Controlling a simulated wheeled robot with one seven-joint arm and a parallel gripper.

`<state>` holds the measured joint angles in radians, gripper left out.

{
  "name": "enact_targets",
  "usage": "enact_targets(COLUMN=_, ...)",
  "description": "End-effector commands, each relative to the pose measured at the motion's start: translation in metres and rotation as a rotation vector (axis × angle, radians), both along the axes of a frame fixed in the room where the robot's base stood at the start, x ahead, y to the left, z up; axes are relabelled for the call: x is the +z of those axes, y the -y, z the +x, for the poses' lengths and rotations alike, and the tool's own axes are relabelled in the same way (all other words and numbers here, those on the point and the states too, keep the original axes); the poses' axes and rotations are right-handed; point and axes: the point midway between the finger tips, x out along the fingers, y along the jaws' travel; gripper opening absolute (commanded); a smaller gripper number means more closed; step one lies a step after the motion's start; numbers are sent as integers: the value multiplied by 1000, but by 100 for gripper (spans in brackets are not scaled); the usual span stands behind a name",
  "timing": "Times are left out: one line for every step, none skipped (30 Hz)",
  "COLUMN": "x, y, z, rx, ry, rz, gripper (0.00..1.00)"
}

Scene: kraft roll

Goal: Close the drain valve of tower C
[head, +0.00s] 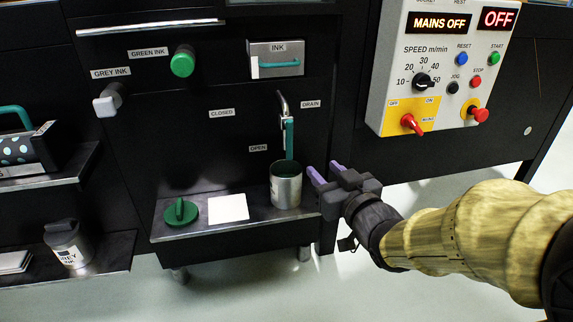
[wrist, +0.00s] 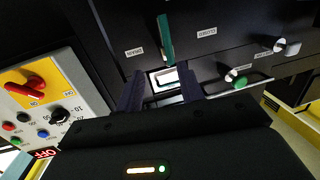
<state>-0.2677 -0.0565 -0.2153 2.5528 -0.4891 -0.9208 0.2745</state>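The drain valve has a teal lever (head: 289,138) below a curved metal spout, beside the DRAIN label (head: 311,104). The lever hangs straight down, its lower end level with the OPEN label (head: 258,148); the CLOSED label (head: 222,113) is higher and to the left. My gripper (head: 324,170) is open and empty, to the right of and below the lever, apart from it. The wrist view is upside down; the lever (wrist: 165,40) shows there beyond the open fingers of my gripper (wrist: 162,92). No tower C label is readable.
A metal can (head: 286,188) stands on the shelf (head: 245,225) under the spout, close to my fingers. A white sheet (head: 228,208) and a green lid (head: 181,211) lie left of it. The control box (head: 440,50) juts out at upper right.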

Motion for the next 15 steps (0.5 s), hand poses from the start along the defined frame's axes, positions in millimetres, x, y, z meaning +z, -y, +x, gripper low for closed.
enact_targets(x=-16, y=-3, z=-1, rx=13, ry=17, rz=8, gripper=38)
enact_targets(x=-17, y=-4, z=-2, rx=20, ry=26, rz=12, gripper=38)
enact_targets(x=-19, y=-5, z=-2, rx=27, ry=35, rz=17, gripper=38)
enact_targets(x=-19, y=-6, z=-3, rx=31, ry=41, rz=21, gripper=38)
enact_targets(x=-19, y=-7, z=-3, rx=34, ry=45, rz=23, gripper=38)
enact_targets(x=-19, y=-7, z=-3, rx=38, ry=50, rz=26, gripper=38)
enact_targets(x=-18, y=-8, z=-4, rx=39, ry=52, rz=27, gripper=38)
enact_targets(x=-17, y=-8, z=-4, rx=40, ry=53, rz=28, gripper=38)
enact_targets(x=-16, y=-8, z=-4, rx=40, ry=53, rz=28, gripper=38)
enact_targets(x=-16, y=-8, z=-4, rx=40, ry=53, rz=28, gripper=38)
enact_targets(x=-16, y=-8, z=-4, rx=40, ry=53, rz=28, gripper=38)
enact_targets(x=-16, y=-8, z=-4, rx=40, ry=52, rz=27, gripper=38)
enact_targets(x=-16, y=-8, z=-4, rx=40, ry=52, rz=27, gripper=38)
enact_targets(x=-16, y=-8, z=-4, rx=39, ry=52, rz=27, gripper=38)
enact_targets(x=-16, y=-8, z=-4, rx=39, ry=52, rz=27, gripper=38)
